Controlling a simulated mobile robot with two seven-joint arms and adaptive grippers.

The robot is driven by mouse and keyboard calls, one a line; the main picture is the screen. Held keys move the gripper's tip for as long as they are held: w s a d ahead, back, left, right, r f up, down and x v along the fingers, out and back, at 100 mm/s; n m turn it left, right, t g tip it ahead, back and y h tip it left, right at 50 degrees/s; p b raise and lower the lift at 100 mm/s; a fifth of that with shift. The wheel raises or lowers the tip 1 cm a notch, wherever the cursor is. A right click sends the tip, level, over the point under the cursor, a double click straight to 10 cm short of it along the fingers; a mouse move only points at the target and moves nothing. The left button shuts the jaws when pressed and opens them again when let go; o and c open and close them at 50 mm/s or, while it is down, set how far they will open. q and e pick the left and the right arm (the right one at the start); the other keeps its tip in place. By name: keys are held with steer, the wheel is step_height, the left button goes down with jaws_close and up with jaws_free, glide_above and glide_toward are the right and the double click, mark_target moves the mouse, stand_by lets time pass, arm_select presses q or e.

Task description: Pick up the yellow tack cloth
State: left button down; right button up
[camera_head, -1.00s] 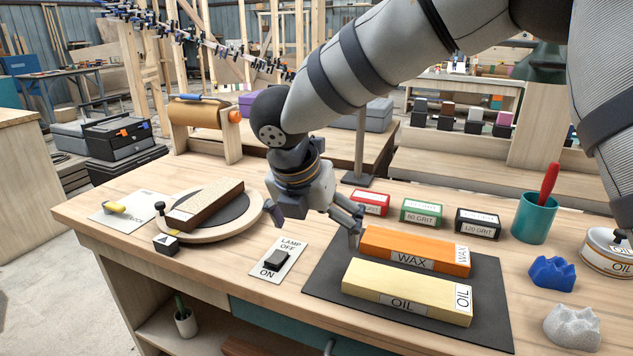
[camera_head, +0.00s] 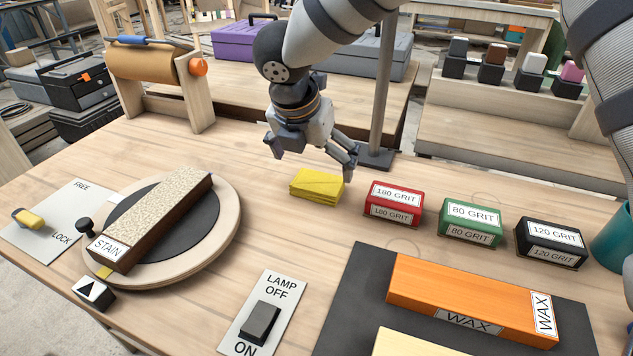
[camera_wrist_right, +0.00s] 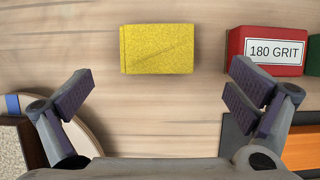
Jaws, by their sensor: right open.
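The yellow tack cloth (camera_head: 316,186) lies folded flat on the workbench, left of the red 180 grit block. In the right wrist view the cloth (camera_wrist_right: 157,49) is near the top middle, beyond the fingertips and between their lines. My right gripper (camera_head: 313,152) is open and empty, above and just behind the cloth in the head view. It also shows in the right wrist view (camera_wrist_right: 160,90) with its fingers spread wide. The gripper is not touching the cloth. My left gripper is not in view.
The red 180 grit block (camera_head: 393,204) stands close right of the cloth, then a green block (camera_head: 470,223) and a black block (camera_head: 549,242). A turntable (camera_head: 225,233) holding the stain piece is at left. A grey post (camera_head: 384,90) stands behind.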

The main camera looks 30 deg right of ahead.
mark_target(319, 181)
steer(key=x, duration=0.6)
steer(key=shift+a+b, duration=0.1)
steer(key=shift+b, duration=0.2)
steer(key=shift+w+f, duration=0.25)
steer(key=shift+f, duration=0.05)
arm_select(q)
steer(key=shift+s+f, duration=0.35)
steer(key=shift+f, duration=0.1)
arm_select(e)
steer(key=c, duration=1.1)
steer(key=shift+r, duration=0.15)
step_height(319, 181, up, 3)
steer(key=shift+f, duration=0.2)
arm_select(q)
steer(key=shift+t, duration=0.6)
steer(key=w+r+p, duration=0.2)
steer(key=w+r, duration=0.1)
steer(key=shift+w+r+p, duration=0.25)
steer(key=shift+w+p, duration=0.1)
arm_select(e)
steer(key=s+a+r, duration=0.2)
steer(key=s+r, duration=0.1)
steer(key=s, duration=0.1)
steer(key=s+a+r, duration=0.2)
steer(key=s+r, duration=0.1)
steer(key=s, duration=0.1)
steer(key=s+a+r, duration=0.2)
steer(key=s+r, duration=0.2)
steer(key=shift+s+r, duration=0.1)
steer(key=shift+s, duration=0.2)
